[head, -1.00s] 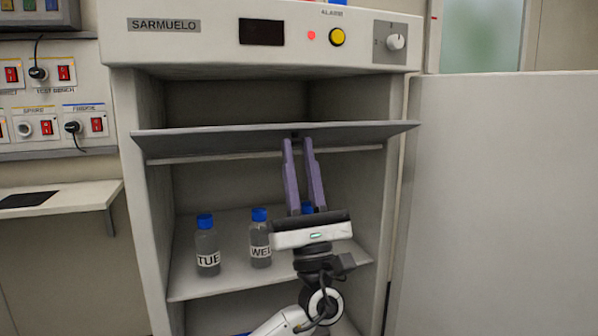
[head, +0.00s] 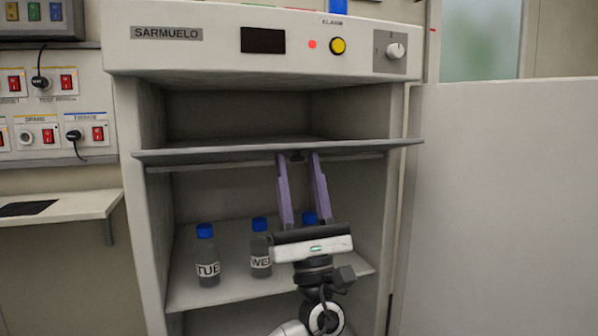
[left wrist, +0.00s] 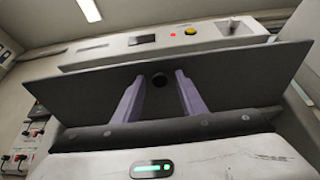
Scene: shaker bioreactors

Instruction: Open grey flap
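The grey flap (head: 220,154) is a wide thin panel across the upper part of the cabinet. In the head view it sticks out roughly level and shows nearly edge-on. My right gripper is in neither view.
Below the flap, bottles with blue caps, including TUE (head: 207,262) and WED (head: 260,255), stand on a shelf (head: 215,290). One is partly behind my gripper. The cabinet's control panel (head: 215,45) is above, and a large pale door panel (head: 510,210) stands at right.

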